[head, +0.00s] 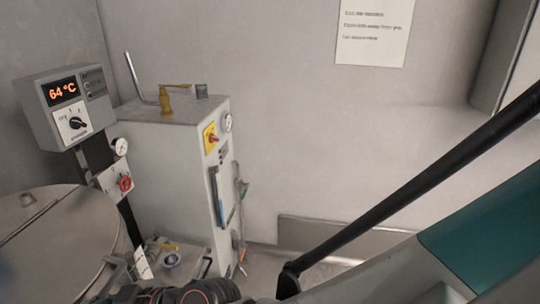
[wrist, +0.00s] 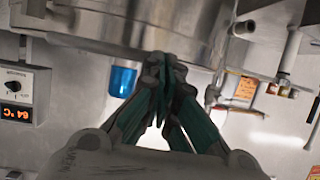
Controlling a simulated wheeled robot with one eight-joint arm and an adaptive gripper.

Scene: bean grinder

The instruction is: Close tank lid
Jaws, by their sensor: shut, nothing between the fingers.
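The metal tank's round lid (head: 70,250) is at the lower left of the head view. A straight seam crosses it, and a small knob sits near the far rim. The lid looks flat on the tank, but its left and near parts are cut off, so I cannot tell whether it is fully shut. In the wrist view the shiny curved tank wall (wrist: 135,25) fills the top. My gripper (wrist: 160,65) is shut and empty, with its fingertips close to the tank's edge. I cannot tell whether they touch it.
A control box (head: 68,105) reading 64 °C stands on a post behind the tank. A pale cabinet (head: 180,150) with a yellow valve (head: 168,101) and hanging tools stands right of it. A blue cup-like object (wrist: 122,81) shows beside my fingers. A notice (head: 375,32) hangs on the wall.

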